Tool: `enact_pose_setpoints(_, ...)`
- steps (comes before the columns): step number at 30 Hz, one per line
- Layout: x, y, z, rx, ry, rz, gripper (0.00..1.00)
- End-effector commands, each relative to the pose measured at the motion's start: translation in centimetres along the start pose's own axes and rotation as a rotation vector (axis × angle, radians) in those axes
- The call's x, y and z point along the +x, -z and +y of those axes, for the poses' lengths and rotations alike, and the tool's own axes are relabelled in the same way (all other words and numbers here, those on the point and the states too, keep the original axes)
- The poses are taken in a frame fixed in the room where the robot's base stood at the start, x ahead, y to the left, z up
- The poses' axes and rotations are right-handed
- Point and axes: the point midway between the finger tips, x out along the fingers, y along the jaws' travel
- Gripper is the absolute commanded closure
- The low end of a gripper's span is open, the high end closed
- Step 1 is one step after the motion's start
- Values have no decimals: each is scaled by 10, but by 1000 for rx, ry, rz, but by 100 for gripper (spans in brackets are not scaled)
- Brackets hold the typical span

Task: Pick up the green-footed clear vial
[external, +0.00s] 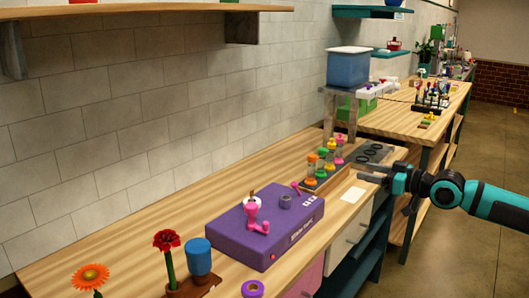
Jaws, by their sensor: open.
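A short row of small vials with coloured ends stands in a dark rack (325,183) on the wooden bench. The middle vial (329,164) shows green and yellow ends and looks like the green-footed clear one, though its foot is too small to make out surely. An orange-ended vial (311,170) stands nearer the camera and a pink-ended vial (339,153) stands farther off. My gripper (366,171) reaches in from the right, open and empty. In the picture it is right of the vials, apart from them, over or near the bench's front edge.
A purple box (262,228) with a pink device on top is left of the rack. A blue tank (348,68) on a grey stand is behind. A dark tray with round holes (371,153) lies beside the rack. A white card (353,194) lies in front.

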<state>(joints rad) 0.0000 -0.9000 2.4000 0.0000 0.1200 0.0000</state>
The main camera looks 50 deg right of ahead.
Motion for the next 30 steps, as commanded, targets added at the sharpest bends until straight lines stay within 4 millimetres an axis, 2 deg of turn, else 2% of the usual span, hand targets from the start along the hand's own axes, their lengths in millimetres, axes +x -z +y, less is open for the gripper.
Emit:
enact_pose_setpoints(8, 8, 4, 4, -6, -11, -30, 45)
enact_pose_setpoints(17, 62, 32, 35, -41, -76, -280, 45)
enact_pose_setpoints(30, 139, 62, 101, -54, -101, -706, 45)
